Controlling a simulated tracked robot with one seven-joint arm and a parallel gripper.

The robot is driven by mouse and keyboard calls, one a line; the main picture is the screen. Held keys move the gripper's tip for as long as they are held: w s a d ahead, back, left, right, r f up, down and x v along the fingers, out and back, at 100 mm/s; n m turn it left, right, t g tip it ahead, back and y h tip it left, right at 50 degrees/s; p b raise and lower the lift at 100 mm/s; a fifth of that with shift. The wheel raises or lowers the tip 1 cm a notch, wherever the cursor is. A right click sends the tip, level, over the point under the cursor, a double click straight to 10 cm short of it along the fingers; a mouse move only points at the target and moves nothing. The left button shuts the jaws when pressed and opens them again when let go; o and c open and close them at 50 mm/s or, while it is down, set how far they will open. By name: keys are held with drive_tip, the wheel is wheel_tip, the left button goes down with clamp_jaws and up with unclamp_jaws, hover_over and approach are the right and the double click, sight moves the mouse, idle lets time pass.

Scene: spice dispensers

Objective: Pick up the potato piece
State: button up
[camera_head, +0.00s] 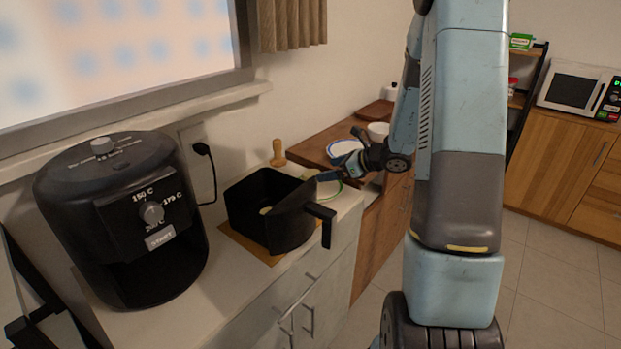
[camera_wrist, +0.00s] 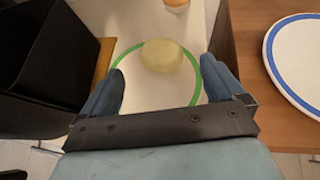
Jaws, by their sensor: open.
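The potato piece (camera_wrist: 162,56) is pale yellow and rounded. In the wrist view it lies on a white plate with a green rim (camera_wrist: 190,97), towards the plate's far side. My gripper (camera_wrist: 163,78) is open and empty, with its two blue fingers apart to the left and right of the plate. The potato piece shows beyond and between the fingers, not held. In the head view my gripper (camera_head: 325,176) is low over the counter by the green-rimmed plate (camera_head: 335,187), and the potato piece cannot be made out there.
A black fryer basket (camera_head: 285,215) stands on a wooden board (camera_head: 245,243) left of the plate; a pale piece shows inside. The black air fryer (camera_head: 125,220) stands further left. A wooden shaker (camera_head: 278,153) stands behind. A blue-rimmed plate (camera_wrist: 300,60) lies on the wooden counter at right.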

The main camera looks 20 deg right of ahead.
sight(312, 173)
drive_tip(key=shift+x, duration=3.15)
drive_tip(key=c, duration=1.1)
drive_tip(key=shift+c, duration=0.2)
